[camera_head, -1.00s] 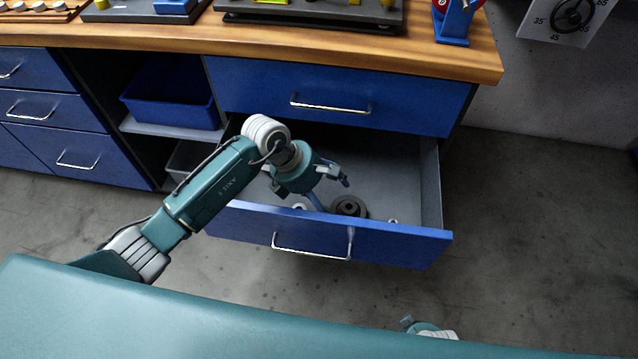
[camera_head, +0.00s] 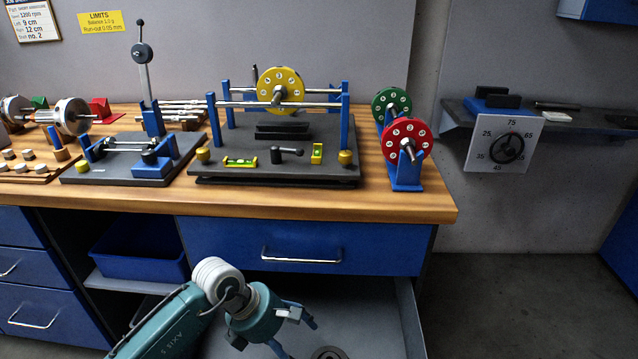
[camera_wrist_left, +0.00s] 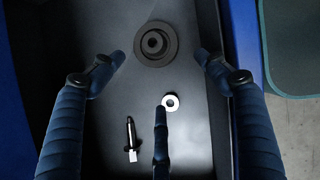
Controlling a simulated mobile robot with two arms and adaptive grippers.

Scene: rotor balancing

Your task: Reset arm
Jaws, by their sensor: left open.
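My left arm (camera_head: 168,323) reaches in from the lower left in the head view. Its gripper (camera_head: 292,332) is over the open lower drawer (camera_head: 376,317), with its fingers spread and empty. In the left wrist view the open fingers (camera_wrist_left: 160,72) point down into the drawer. A dark stepped round part (camera_wrist_left: 156,42) lies between and beyond the fingertips. A small pale ring (camera_wrist_left: 170,102) lies close to the middle finger, and a small pin-like piece (camera_wrist_left: 131,138) lies left of it. My right gripper is not in view.
The wooden bench (camera_head: 420,205) stands above the drawer. It carries the balancing stand (camera_head: 300,165) with a yellow disc (camera_head: 281,88), and a blue stand (camera_head: 405,178) with red and green discs. A blue bin (camera_head: 137,250) sits on the shelf left of the drawer.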

